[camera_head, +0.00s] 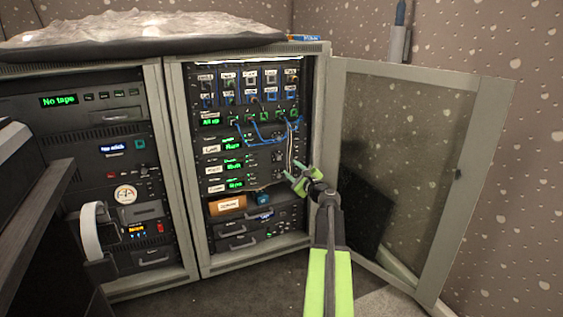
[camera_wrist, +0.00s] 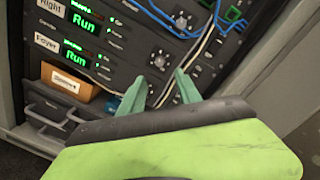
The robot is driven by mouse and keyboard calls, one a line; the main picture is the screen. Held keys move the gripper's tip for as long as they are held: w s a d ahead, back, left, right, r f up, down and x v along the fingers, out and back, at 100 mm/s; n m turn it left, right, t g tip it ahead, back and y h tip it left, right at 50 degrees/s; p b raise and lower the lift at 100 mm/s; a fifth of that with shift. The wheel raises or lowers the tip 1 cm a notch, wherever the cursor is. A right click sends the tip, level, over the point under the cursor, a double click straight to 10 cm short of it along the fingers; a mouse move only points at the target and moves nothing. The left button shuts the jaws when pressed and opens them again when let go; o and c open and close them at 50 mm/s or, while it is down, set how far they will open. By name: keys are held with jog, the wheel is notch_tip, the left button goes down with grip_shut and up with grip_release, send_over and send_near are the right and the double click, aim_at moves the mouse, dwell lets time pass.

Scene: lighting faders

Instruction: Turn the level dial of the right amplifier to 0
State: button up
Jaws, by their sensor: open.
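The right amplifier (camera_wrist: 90,27) is the middle of three similar units with green displays. It also shows in the head view (camera_head: 235,167). In the head view my gripper (camera_head: 294,178) is at the right edge of the rack. The foyer unit's dial seems hidden behind my finger.
The dial of the upper unit (camera_wrist: 180,18) is close above. Blue cables (camera_head: 268,133) and pale cables (camera_wrist: 200,45) hang beside the dials. The open glass door (camera_head: 400,170) stands to the right. A cardboard box (camera_head: 227,204) sits on a shelf below.

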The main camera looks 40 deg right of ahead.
aim_at(279, 158)
jog(key=x, duration=0.9)
jog(key=shift+w, duration=0.4)
jog(key=shift+c, duration=0.4)
grip_shut()
